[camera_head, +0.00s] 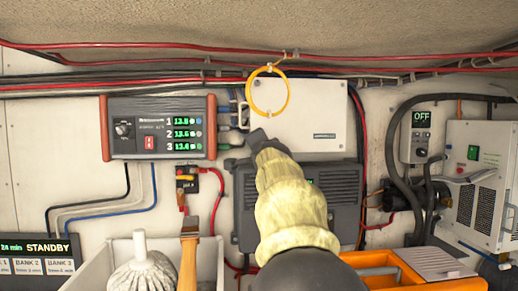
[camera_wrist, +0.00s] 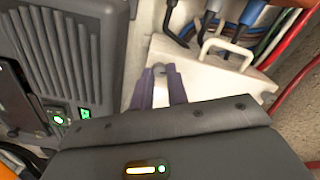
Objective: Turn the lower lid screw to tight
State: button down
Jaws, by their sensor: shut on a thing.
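The white box with its flat lid (camera_head: 315,128) is on the back wall, right of the charger panel. My gripper (camera_head: 257,137) reaches up to the box's lower left edge in the head view. In the wrist view its two purple-grey fingers (camera_wrist: 160,82) are close together against the white box (camera_wrist: 195,65). A small pale rounded piece, which looks like the lower lid screw (camera_wrist: 160,69), shows between the fingertips. The fingers are shut on it and hide most of it. How far it is turned cannot be seen.
A white handle (camera_wrist: 228,52) and several cable ends stand beside the fingers. A dark ribbed unit (camera_head: 338,190) is below the box. A yellow cable loop (camera_head: 269,91) hangs at its upper left.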

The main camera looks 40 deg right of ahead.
jog(key=shift+r+m, duration=0.1)
jog(key=shift+m, duration=1.2)
jog(key=c, duration=1.4)
grip_release()
jog(key=shift+w, duration=0.1)
jog(key=shift+o, duration=0.2)
jog(key=b+v, duration=0.3)
jog(key=v, duration=1.4)
jog(key=shift+a, duration=0.2)
